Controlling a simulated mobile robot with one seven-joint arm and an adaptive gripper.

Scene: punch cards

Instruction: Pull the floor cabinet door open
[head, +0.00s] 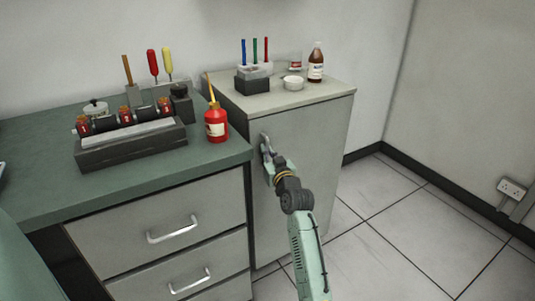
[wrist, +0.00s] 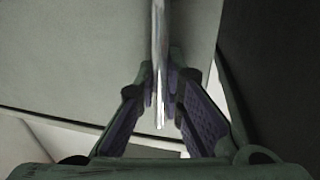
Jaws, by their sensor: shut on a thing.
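The floor cabinet (head: 245,108) stands right of the green-topped bench, and its grey door (head: 310,155) faces me. The door appears closed in the head view. My gripper (head: 266,150) is at the upper left of the door, at its metal handle (wrist: 160,60). In the wrist view my gripper (wrist: 163,100) has a finger on each side of the vertical bar handle, closed around it near its lower end. The door surface (wrist: 85,55) fills the left behind the handle. In the head view my gripper hides most of the handle.
The bench (head: 45,180) with drawers and drawer handles (head: 173,230) stands close on the left. A red oil can (head: 216,124) sits near its corner. A brown bottle (head: 316,63) and white dish (head: 293,82) stand on the cabinet top. Tiled floor (head: 420,225) at right is clear.

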